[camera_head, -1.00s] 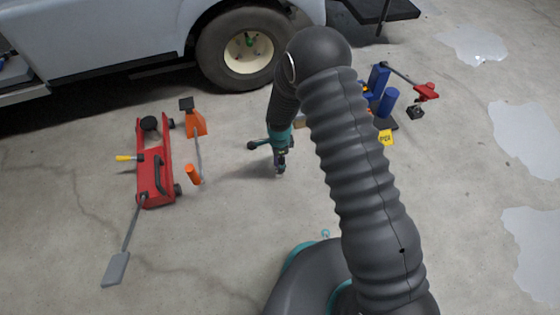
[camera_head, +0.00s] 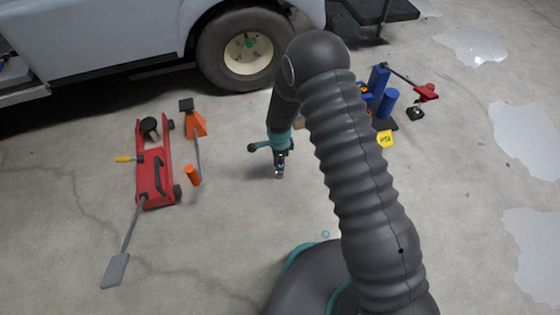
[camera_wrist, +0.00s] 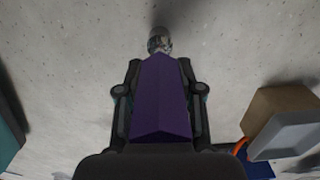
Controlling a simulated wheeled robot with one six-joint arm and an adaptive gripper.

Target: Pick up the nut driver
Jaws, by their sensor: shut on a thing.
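My gripper (camera_wrist: 160,92) is shut on a purple handle with a shiny metal end, which I take to be the nut driver (camera_wrist: 160,108). The handle lies between the two black fingers in the wrist view, and its metal end points away from me, past the fingertips. In the head view my gripper (camera_head: 280,163) hangs over the bare floor beyond my arm. The held tool is too small there to make out clearly.
A red floor jack (camera_head: 155,180) and an orange stand (camera_head: 197,125) are at left. A parked cart with a wheel (camera_head: 246,50) stands behind. Blue cylinders (camera_head: 388,101), a yellow sign (camera_head: 385,139) and a red tool (camera_head: 427,92) lie at right.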

